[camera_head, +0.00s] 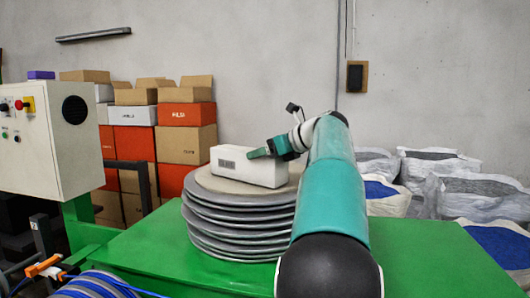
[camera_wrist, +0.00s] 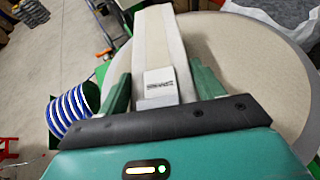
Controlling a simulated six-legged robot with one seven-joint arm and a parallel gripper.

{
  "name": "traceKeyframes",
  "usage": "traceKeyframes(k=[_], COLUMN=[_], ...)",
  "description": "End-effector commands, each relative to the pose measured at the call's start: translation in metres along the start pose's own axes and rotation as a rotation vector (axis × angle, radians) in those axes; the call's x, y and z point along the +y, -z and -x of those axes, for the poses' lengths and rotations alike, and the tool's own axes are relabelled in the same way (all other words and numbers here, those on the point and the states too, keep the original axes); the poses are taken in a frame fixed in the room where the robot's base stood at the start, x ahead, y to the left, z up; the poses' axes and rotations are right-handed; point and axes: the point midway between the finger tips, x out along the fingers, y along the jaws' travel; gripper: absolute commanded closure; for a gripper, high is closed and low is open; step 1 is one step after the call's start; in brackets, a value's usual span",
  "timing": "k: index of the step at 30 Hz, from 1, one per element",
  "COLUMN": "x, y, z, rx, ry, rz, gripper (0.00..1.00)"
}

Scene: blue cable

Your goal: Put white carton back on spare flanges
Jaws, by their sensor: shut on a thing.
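The white carton (camera_head: 248,166) is at the top of the stack of spare flanges (camera_head: 240,222), a pile of round grey discs on the green table. Its base appears at the level of the top disc; whether it touches cannot be told. My gripper (camera_head: 262,153) reaches it from the right. In the wrist view, my gripper (camera_wrist: 160,88) has its green fingers on both sides of the white carton (camera_wrist: 159,45), shut on its near end. The top flange (camera_wrist: 240,65) shows beneath and to the right of the carton.
The green table (camera_head: 430,255) has free room right of the stack. Stacked orange and brown boxes (camera_head: 185,115) stand behind. A control cabinet (camera_head: 45,130) is at left. A blue cable coil (camera_head: 95,286) is at front left. Filled white bags (camera_head: 460,185) lie at right.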

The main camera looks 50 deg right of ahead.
Motion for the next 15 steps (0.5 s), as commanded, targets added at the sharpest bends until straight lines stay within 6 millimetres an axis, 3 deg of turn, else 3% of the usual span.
traceKeyframes(k=[3, 4, 6, 7, 15], x=[0.0006, -0.0002, -0.0002, -0.0002, -0.0002], y=[-0.0005, 0.0018, 0.0016, 0.0016, 0.0012], z=[0.0004, -0.0006, -0.0005, -0.0005, -0.0003], rx=[-0.004, 0.0, 0.0, 0.0, 0.0], ry=[0.002, 0.001, 0.001, 0.001, 0.001], rz=[0.002, 0.0, 0.0, 0.0, 0.0], gripper=[0.87, 0.29, 0.15, 0.11, 0.11])
